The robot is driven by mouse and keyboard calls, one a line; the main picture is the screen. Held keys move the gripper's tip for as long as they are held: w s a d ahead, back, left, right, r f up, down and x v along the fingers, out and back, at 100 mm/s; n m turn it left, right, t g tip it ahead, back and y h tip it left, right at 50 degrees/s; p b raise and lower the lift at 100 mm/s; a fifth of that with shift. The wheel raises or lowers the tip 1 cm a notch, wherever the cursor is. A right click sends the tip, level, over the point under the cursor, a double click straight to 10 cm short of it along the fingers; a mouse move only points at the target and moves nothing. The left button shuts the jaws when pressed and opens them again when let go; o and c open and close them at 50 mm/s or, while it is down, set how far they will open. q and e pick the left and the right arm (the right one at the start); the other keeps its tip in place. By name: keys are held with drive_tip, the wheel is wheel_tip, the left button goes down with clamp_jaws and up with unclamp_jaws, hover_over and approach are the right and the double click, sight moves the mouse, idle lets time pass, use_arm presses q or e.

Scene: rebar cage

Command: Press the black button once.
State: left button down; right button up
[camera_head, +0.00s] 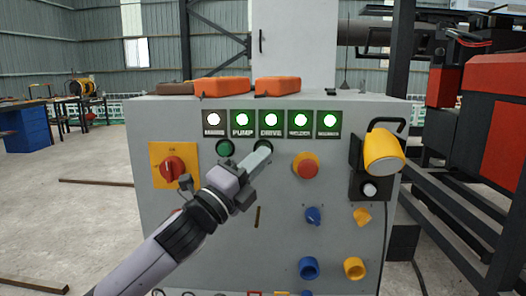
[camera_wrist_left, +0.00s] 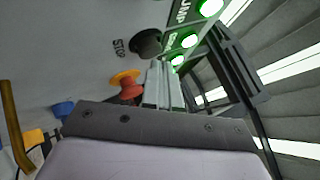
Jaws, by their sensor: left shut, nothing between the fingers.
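The black button (camera_wrist_left: 147,43) is a round knob on the grey panel beside the word STOP in the left wrist view. In the head view, the black button (camera_head: 264,144) is mostly hidden behind my left fingertips, with its upper edge showing. My left gripper (camera_head: 262,157) is shut and empty, pointing up and right at the panel. Its fingers (camera_wrist_left: 163,85) end close beside the button in the left wrist view. I cannot tell whether they touch it. My right gripper is not in view.
A green button (camera_head: 225,148) is left of the fingertips. A red emergency knob (camera_head: 306,165) is to their right. A red rotary switch (camera_head: 172,169) on a yellow plate sits further left. Lit indicators (camera_head: 271,119) run above. A yellow handle (camera_head: 383,152) juts out at right.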

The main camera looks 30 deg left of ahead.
use_arm(q)
drive_tip(key=shift+w+a, duration=0.45)
drive_tip(key=shift+w, duration=0.25)
idle(0.7)
drive_tip(key=shift+s, duration=0.1)
drive_tip(key=shift+s+d, duration=0.3)
drive_tip(key=shift+s, duration=0.2)
drive_tip(key=shift+s+d, duration=0.3)
drive_tip(key=shift+s, duration=0.2)
drive_tip(key=shift+s+d, duration=0.45)
drive_tip(key=shift+s, duration=0.25)
drive_tip(key=shift+s+d, duration=0.45)
drive_tip(key=shift+s, duration=0.25)
drive_tip(key=shift+s+d, duration=0.45)
drive_tip(key=shift+s, duration=0.25)
